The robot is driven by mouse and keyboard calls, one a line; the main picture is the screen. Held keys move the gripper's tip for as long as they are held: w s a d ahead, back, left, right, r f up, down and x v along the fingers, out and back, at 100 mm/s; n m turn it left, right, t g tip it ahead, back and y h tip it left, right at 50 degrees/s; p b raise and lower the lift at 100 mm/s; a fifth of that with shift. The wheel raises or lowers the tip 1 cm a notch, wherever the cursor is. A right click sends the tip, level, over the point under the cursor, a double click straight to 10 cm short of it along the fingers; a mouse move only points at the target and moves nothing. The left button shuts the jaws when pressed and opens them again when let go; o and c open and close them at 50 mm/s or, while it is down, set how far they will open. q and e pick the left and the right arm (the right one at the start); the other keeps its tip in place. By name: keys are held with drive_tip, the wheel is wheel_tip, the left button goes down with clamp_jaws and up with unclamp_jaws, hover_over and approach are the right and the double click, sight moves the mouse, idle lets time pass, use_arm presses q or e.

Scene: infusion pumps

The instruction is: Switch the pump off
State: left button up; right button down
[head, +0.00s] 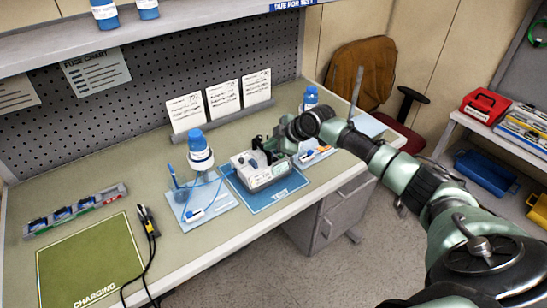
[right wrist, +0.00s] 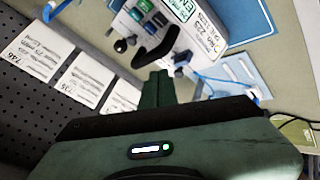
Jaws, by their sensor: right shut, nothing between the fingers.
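The pump (head: 262,176) is a pale box with a label on its front, standing on the blue TEST mat (head: 291,193). In the right wrist view the pump (right wrist: 203,37) shows a black handle, blue and green parts, and a small black knob (right wrist: 121,46). My right gripper (head: 269,149) is at the pump's back right edge, shut and empty. In the wrist view its closed fingertips (right wrist: 157,76) are close to the black handle; I cannot tell whether they touch. My left gripper is out of view.
A tray with a blue-capped bottle (head: 200,152) stands left of the pump. Black leads (head: 149,222) hang over the bench edge beside the green CHARGING mat (head: 85,262). Three cards (head: 221,100) stand behind. Another bottle (head: 310,98) stands behind my right arm.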

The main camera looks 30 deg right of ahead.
drive_tip(key=shift+t, duration=0.3)
drive_tip(key=d+r, duration=0.1)
drive_tip(key=w+d+r, duration=0.1)
drive_tip(key=d+r, duration=0.1)
drive_tip(key=shift+w+d+r, duration=0.2)
drive_tip(key=shift+w+d, duration=0.1)
drive_tip(key=shift+w, duration=0.05)
drive_tip(key=shift+f, duration=0.1)
